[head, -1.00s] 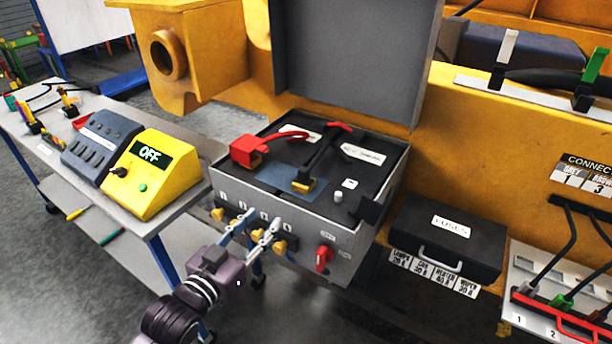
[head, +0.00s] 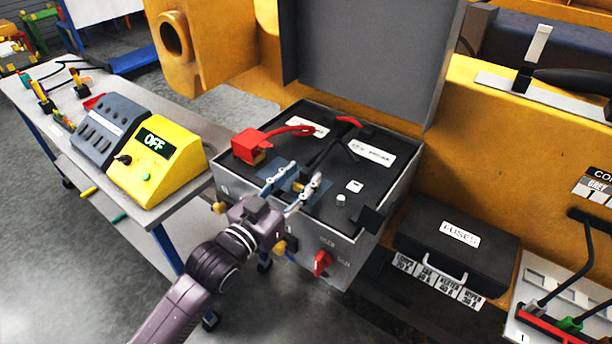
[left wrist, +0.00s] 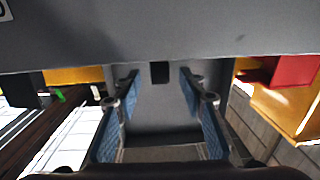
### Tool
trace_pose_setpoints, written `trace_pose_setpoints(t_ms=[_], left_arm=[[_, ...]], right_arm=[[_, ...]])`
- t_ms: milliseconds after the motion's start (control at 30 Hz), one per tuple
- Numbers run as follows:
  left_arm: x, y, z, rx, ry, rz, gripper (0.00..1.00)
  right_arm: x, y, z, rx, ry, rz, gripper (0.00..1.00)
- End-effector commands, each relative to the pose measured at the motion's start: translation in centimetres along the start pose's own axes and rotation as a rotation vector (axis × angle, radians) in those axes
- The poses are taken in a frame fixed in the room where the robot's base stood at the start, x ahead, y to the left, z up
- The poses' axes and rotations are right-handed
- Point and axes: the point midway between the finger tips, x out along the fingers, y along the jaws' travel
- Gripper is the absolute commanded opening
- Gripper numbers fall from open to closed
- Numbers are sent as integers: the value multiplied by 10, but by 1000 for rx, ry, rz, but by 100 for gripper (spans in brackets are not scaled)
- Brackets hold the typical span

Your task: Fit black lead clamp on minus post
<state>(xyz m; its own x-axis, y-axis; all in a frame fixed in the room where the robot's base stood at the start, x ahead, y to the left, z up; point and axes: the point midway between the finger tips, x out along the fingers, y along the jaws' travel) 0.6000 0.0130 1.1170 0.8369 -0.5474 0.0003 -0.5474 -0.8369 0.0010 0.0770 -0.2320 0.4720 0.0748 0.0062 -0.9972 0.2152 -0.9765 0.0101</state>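My left gripper (head: 292,183) is over the front part of the open battery box (head: 228,182), its two fingers apart. The black lead (head: 318,155) runs across the black box top toward the fingers; its clamp end is largely hidden by the gripper, and I cannot tell whether the fingers touch it. A short pale post (head: 340,199), probably the minus post, stands bare right of the fingers beside a small white label (head: 354,186). In the left wrist view the blue-padded fingers (left wrist: 160,105) are open, with a small black block (left wrist: 159,72) beyond them. My right gripper is not in view.
A red clamp (head: 253,145) sits at the box's back left. The raised grey lid (head: 370,60) stands behind. A red switch (head: 322,263) is on the front. A black fuse case (head: 450,240) lies right; a yellow tester (head: 157,168) reading OFF stands left.

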Motion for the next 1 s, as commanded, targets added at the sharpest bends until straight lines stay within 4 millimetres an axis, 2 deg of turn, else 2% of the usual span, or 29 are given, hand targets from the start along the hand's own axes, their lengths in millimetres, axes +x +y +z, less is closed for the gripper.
trace_pose_setpoints(t_ms=[33,200,467,800,1000], left_arm=[[8,0,-4,0,2,0,38],[22,0,-1,1,1,0,38],[24,0,0,1,0,0,38],[23,0,0,1,0,0,1],[23,0,-1,1,2,0,0]], right_arm=[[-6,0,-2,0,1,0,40],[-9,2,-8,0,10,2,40],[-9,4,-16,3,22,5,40],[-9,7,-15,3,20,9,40],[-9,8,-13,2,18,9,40]])
